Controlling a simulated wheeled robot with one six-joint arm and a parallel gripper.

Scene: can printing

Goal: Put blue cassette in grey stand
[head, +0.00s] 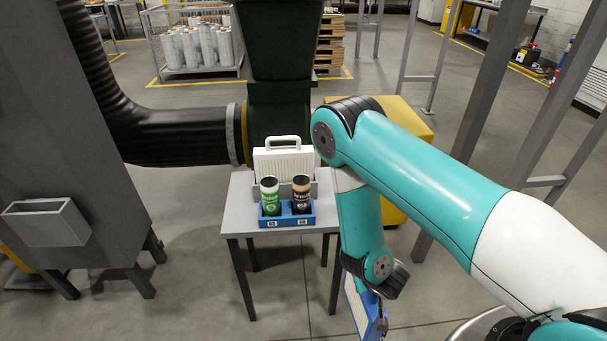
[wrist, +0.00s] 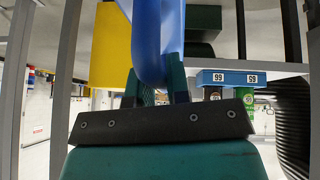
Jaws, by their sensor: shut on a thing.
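The blue cassette (head: 379,327) hangs low at the right of the table in the head view, a blue frame with a white ribbed face, partly cut off by the bottom edge. My gripper (wrist: 155,88) is shut on its blue handle (wrist: 152,40), which fills the space between the fingers in the wrist view. In the head view my wrist hides much of the grip. A grey stand (head: 322,183) is partly visible on the small table, behind the cans. A white cassette (head: 283,162) with a handle stands upright there; I cannot tell exactly how it sits in the stand.
A blue holder (head: 287,220) with a green can (head: 270,197) and a dark can (head: 301,194) stands at the front of the grey table (head: 236,218). A grey open box (head: 45,224) is fixed to the machine at left. A yellow block (head: 408,118) stands behind my arm.

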